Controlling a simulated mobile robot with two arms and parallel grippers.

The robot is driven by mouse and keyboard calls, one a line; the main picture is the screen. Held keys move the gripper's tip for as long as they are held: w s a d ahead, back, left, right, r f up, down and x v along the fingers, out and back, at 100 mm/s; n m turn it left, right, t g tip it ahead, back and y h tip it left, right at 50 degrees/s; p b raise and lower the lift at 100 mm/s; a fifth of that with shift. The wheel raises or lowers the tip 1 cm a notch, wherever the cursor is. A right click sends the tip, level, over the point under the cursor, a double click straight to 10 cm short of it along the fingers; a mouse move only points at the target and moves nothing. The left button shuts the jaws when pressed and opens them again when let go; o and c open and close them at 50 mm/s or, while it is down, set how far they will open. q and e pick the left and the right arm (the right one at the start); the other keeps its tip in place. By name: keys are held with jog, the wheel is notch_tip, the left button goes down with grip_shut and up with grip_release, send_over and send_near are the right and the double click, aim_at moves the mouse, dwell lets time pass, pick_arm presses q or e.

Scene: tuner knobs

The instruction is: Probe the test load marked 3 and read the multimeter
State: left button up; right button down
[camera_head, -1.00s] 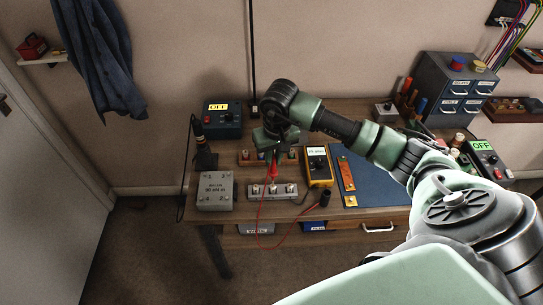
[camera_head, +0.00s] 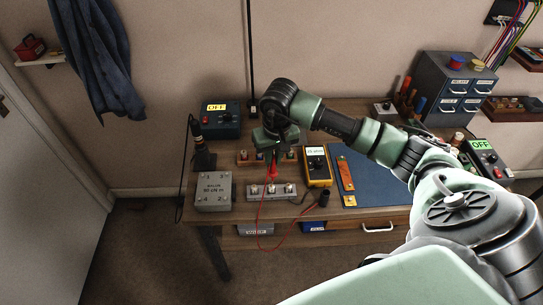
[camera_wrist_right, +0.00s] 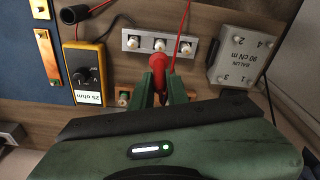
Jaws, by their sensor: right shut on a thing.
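My right gripper (camera_head: 272,150) points down over the back middle of the workbench. It is shut on a red probe (camera_head: 271,171), which also shows between the fingers in the wrist view (camera_wrist_right: 157,72). A red lead (camera_head: 259,210) runs from the probe. The probe's tip and what it touches are hidden. A grey strip with three pale posts (camera_head: 270,191) lies in front of it, and a wooden strip with several posts (camera_head: 243,158) lies behind, partly covered by the gripper. I cannot read any mark 3 on either. The yellow multimeter (camera_head: 318,167) shows "25 ohm" in the wrist view (camera_wrist_right: 89,98).
A grey box with numbered corners (camera_head: 213,191) stands left of the strips. A dark box reading OFF (camera_head: 221,121) is at the back left. A blue mat (camera_head: 375,185) lies right. My right arm crosses the bench.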

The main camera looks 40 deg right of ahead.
jog(key=shift+f+b, duration=0.3)
jog(key=shift+b, duration=0.65)
dwell(1.1)
jog(key=shift+r, duration=0.1)
jog(key=shift+r+p, duration=1.2)
jog(key=shift+r, duration=1.2)
jog(key=shift+a, duration=0.1)
